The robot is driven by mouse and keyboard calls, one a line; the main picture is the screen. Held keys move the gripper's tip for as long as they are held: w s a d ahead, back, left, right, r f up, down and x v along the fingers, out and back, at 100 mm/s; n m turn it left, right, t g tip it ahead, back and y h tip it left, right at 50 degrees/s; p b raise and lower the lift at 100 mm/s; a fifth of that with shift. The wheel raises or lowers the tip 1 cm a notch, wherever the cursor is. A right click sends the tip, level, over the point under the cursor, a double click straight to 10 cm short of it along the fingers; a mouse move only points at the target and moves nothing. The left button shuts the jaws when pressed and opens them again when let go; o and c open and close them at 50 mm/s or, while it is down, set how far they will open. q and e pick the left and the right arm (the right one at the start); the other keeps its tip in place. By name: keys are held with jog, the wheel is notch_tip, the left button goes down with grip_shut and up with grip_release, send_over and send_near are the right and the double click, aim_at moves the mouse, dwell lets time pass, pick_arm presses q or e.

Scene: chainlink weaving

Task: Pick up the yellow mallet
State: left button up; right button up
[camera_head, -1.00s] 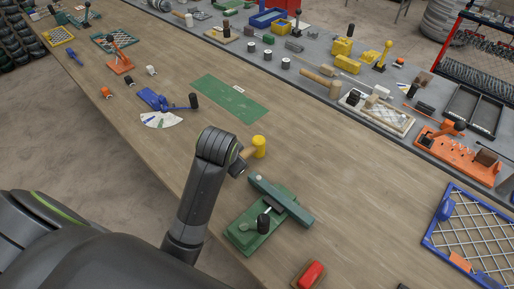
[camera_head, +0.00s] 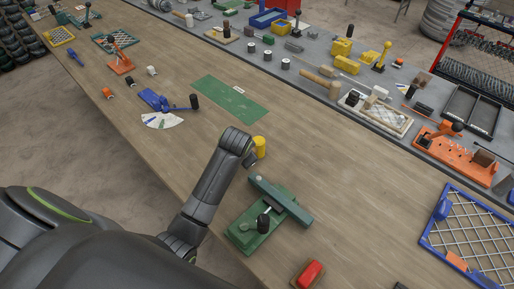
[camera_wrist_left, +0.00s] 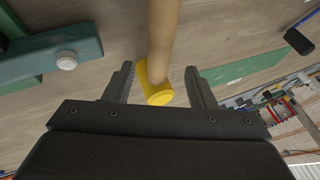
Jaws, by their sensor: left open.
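The yellow mallet has a yellow head (camera_head: 259,147) on the wooden bench, right beside my left gripper (camera_head: 250,159) in the head view. My wrist hides its handle there. In the left wrist view the light wooden handle (camera_wrist_left: 164,35) runs down from the top edge to the yellow head (camera_wrist_left: 157,90). My left gripper (camera_wrist_left: 159,72) is open there, with one dark finger on each side of the mallet. I cannot tell whether a finger touches it. My right gripper is out of view.
A green tool (camera_head: 262,220) with a dark green bar stands close to the right of my left wrist. A red block (camera_head: 309,272) lies nearer the front. A green mat (camera_head: 230,98) lies beyond the mallet. Bare wood lies right of the mallet.

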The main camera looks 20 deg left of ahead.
pick_arm(q)
jog(key=shift+p+x, duration=0.65)
jog(key=shift+x, duration=2.35)
jog(key=shift+d+f, duration=0.1)
jog(key=shift+d, duration=0.05)
grip_shut()
